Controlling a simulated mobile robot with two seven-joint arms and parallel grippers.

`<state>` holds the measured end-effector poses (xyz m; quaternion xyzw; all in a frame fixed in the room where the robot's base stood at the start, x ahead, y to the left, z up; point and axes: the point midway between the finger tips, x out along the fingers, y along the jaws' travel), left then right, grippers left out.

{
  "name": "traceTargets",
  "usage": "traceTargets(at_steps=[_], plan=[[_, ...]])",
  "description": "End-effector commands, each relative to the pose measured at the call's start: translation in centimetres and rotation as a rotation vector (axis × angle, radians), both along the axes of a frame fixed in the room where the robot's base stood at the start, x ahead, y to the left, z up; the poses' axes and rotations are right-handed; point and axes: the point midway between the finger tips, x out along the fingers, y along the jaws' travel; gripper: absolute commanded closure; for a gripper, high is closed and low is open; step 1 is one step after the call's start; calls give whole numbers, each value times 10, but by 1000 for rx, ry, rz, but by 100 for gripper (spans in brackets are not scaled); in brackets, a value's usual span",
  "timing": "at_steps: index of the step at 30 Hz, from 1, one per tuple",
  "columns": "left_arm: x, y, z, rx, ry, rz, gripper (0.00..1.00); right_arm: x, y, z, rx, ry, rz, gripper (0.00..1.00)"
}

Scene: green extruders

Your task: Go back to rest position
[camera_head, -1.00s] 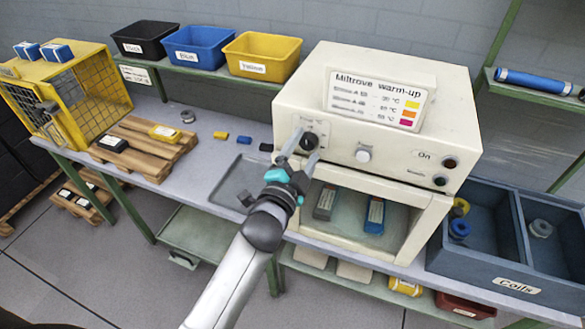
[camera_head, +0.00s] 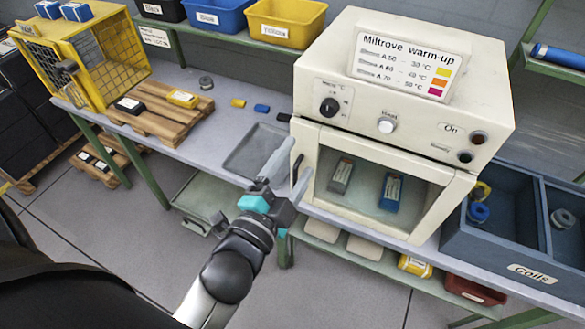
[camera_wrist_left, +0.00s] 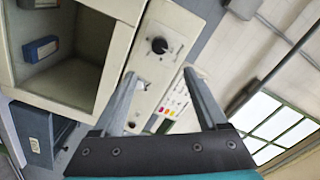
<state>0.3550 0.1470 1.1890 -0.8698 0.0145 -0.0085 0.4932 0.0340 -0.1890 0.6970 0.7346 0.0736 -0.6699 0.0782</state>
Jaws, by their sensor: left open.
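My left gripper (camera_head: 299,157) is open and empty in front of the left edge of the warm-up machine's door (camera_head: 310,195), near its dark handle (camera_head: 297,168). In the left wrist view the two fingers of my left gripper (camera_wrist_left: 160,74) stand apart with nothing between them. A grey cartridge (camera_head: 341,176) and a blue cartridge (camera_head: 390,192) show inside, behind the front, which looks closed in the head view. My right gripper is not in view.
A blue-grey coil box (camera_head: 480,250) stands right of the machine. A grey tray (camera_head: 255,150) lies on the bench to the left. A yellow cage (camera_head: 85,60) and a wooden pallet (camera_head: 160,120) stand farther left. Floor (camera_head: 130,230) shows at lower left.

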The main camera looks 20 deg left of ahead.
Motion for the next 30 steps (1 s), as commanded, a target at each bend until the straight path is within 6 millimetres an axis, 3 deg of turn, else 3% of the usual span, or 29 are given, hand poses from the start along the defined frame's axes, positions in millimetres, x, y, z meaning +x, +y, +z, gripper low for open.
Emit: traceTargets(at_steps=[6, 23, 26, 29, 30], plan=[[-9, 0, 1, 0, -1, 0, 25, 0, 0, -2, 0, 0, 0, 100], [-9, 0, -5, -5, 8, -1, 25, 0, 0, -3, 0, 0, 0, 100], [-7, -3, -34, -32, 54, -6, 25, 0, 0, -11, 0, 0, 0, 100], [-7, -7, -91, -88, 146, -12, 25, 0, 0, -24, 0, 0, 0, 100], [-9, -9, -120, -116, 195, -14, 25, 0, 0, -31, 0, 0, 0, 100]])
